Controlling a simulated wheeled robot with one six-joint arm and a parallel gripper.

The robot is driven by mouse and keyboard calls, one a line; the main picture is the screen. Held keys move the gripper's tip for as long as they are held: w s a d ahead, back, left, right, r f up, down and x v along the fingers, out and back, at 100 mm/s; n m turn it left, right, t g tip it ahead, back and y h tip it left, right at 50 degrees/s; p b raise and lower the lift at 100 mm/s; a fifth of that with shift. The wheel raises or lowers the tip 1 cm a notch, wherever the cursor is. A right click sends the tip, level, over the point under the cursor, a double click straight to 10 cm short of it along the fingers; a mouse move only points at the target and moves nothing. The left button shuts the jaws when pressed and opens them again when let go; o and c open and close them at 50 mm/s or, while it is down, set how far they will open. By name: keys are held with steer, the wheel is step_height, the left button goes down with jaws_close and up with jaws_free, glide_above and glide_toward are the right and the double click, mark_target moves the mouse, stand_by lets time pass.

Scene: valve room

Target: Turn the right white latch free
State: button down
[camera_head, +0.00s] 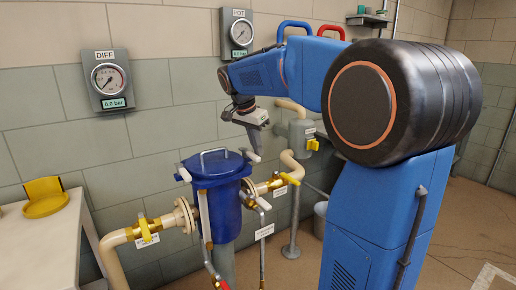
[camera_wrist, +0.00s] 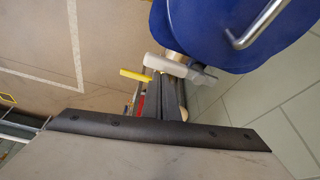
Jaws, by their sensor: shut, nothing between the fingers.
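The blue filter housing (camera_head: 218,180) stands upright with a metal handle on its lid; the lid (camera_wrist: 225,25) fills the upper right of the wrist view. The right white latch (camera_head: 249,154) sticks out from the lid's right side; it shows in the wrist view as a pale bar (camera_wrist: 168,64). A left white latch (camera_head: 183,172) is on the opposite side. My gripper (camera_head: 257,157) points down beside the right latch. Its dark fingers (camera_wrist: 178,84) are shut and empty, their tips close to the latch; I cannot tell whether they touch it.
A brass valve with a yellow handle (camera_head: 290,179) lies just right of the housing, on the pipe. Another yellow-handled valve (camera_head: 148,228) is at the left. A grey tank (camera_head: 301,137) stands behind. A white table (camera_head: 40,240) with a yellow holder (camera_head: 45,199) is at far left.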

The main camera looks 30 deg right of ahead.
steer(key=shift+a, duration=0.1)
step_height(320, 180, up, 10)
steer(key=shift+d+f, duration=0.25)
steer(key=shift+d, duration=0.2)
stand_by(0.6)
stand_by(0.4)
steer(key=s+a+f+n+t+y, duration=0.1)
steer(key=s+a+f+n, duration=0.3)
steer(key=s+f, duration=0.4)
steer(key=s+a+f+n+t+y, duration=0.1)
steer(key=s+a+f+n, duration=0.4)
steer(key=s+f, duration=0.3)
steer(key=s+a+f+n+t+y, duration=0.1)
steer(key=s+a+f+n, duration=0.4)
steer(key=s+f, duration=0.4)
steer(key=s+n, duration=0.1)
steer(key=s, duration=0.5)
steer(key=shift+t+y, duration=0.3)
steer(key=shift+t, duration=0.1)
